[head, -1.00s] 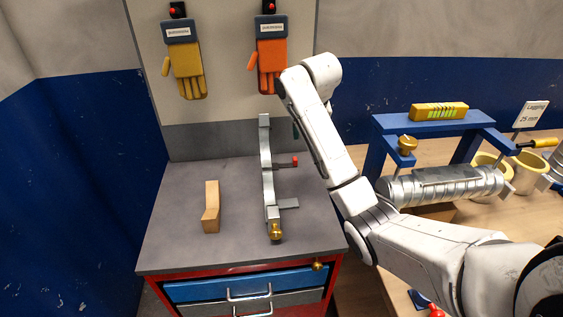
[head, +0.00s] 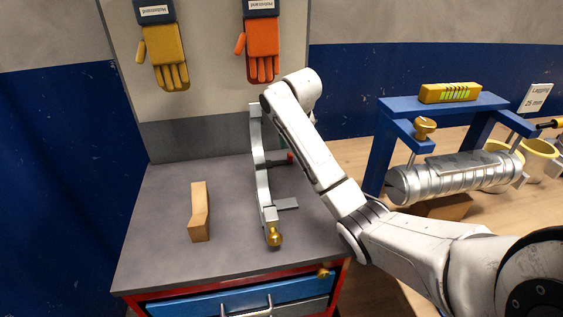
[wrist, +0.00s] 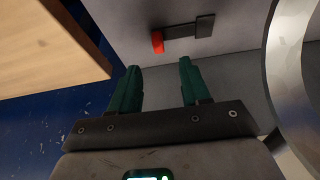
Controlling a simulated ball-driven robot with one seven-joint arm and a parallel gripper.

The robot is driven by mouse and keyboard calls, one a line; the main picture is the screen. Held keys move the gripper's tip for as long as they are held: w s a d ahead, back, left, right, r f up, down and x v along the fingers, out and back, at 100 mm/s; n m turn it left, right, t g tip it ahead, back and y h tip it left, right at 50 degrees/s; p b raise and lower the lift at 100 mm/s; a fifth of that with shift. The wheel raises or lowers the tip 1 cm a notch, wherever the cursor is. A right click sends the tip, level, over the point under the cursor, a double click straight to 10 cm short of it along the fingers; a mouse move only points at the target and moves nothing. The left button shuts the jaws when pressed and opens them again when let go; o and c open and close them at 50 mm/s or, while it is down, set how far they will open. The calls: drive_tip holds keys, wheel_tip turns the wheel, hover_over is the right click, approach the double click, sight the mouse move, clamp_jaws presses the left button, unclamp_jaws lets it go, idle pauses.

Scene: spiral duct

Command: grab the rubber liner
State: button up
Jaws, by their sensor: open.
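I cannot make out for certain a rubber liner in either view. A grey curved metal piece (head: 261,180) with a brass knob (head: 274,236) stands on the grey cabinet top; its curved band (wrist: 287,65) shows at the right of the wrist view. A dark bar (wrist: 185,31) with a red end (wrist: 157,42) lies beyond my fingertips; the red end (head: 290,157) also shows in the head view beside the curved piece. My gripper (wrist: 158,70) has two green fingers, apart and with nothing between them. In the head view my arm mostly hides it.
A wooden block (head: 199,212) lies left on the cabinet top (head: 160,255). A yellow glove (head: 165,55) and an orange glove (head: 262,48) hang behind. At right, a blue frame (head: 376,150) stands by a silver duct (head: 460,178) on a wooden bench.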

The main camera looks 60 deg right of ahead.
sight(290, 154)
drive_tip(key=shift+p+x, duration=0.3)
drive_tip(key=shift+x, duration=3.05)
drive_tip(key=shift+s, duration=0.15)
drive_tip(key=shift+c, duration=0.3)
clamp_jaws()
